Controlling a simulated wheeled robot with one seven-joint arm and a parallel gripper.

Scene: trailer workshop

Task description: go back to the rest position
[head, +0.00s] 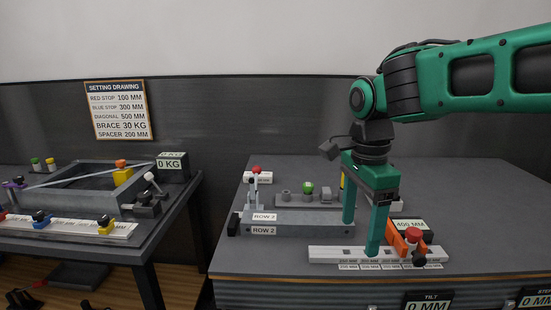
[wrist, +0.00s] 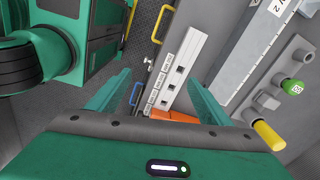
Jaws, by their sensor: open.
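My gripper (head: 360,238) hangs from the green arm at the right of the head view, pointing down. Its two fingers are apart, with nothing seen between them. One finger tip overlaps the pale slotted strip (head: 330,253) in the picture; I cannot tell whether it touches. In the wrist view the open fingers (wrist: 157,77) frame the slotted strip (wrist: 178,68) below. An orange piece (head: 396,239) with a red knob (head: 413,236) is just right of the fingers; its orange part also shows in the wrist view (wrist: 172,116).
A second bench (head: 150,235) with a frame (head: 60,180) stands left, across a gap. The back right of the table is clear.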

